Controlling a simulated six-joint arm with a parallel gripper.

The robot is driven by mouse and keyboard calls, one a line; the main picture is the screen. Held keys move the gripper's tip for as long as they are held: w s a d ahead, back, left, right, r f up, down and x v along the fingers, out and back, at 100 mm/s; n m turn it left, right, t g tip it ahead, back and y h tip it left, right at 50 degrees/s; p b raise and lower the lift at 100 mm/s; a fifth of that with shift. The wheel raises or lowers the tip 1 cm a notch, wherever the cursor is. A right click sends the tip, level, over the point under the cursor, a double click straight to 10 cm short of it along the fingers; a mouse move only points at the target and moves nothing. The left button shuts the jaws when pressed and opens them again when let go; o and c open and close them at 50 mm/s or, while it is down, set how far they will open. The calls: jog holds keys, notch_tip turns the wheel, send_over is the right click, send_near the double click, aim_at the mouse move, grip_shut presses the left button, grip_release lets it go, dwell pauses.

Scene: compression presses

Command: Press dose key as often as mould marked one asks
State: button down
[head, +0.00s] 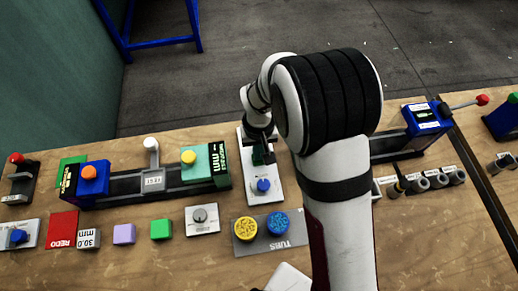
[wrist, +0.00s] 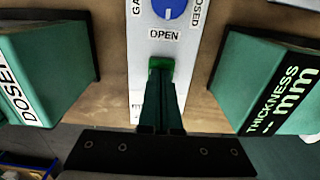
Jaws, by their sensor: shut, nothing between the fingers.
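My gripper (wrist: 163,112) is shut and empty, its fingers reaching over a white panel. A green patch (wrist: 161,63) shows at the fingertips in the wrist view; I cannot tell whether it is a key or whether the fingers touch it. The panel (head: 257,196) carries a blue knob (head: 263,185), also seen in the wrist view (wrist: 170,8), with the word OPEN beside it. A teal box (wrist: 30,70) with lettering beginning DOSE, partly cut off, stands left in the wrist view. I cannot make out a mould marked one.
A teal thickness box (head: 207,168) stands left of the panel. A yellow tub (head: 245,228) and a blue tub (head: 278,224) sit in front. Several grey cylinders (head: 420,184) stand to the right. My arm hides the middle of the bench.

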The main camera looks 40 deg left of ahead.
jog(key=shift+s+d+f, duration=0.1)
jog(key=shift+d+f, duration=0.05)
jog(key=shift+f, duration=0.55)
notch_tip(320, 180, up, 15)
jog(key=shift+w+a, duration=0.2)
jog(key=shift+a, duration=0.05)
jog(key=shift+f, duration=0.15)
dwell(1.9)
jog(key=f+n+t, duration=0.1)
jog(key=n+t, duration=0.2)
jog(key=n, duration=0.2)
jog(key=s+n+t+h, duration=0.1)
jog(key=n+t, duration=0.2)
jog(key=n, duration=0.2)
jog(key=f+n+t, duration=0.1)
jog(key=n+t, duration=0.2)
jog(key=n, duration=0.3)
jog(key=shift+s+a+f, duration=0.15)
jog(key=shift+s+f, duration=0.15)
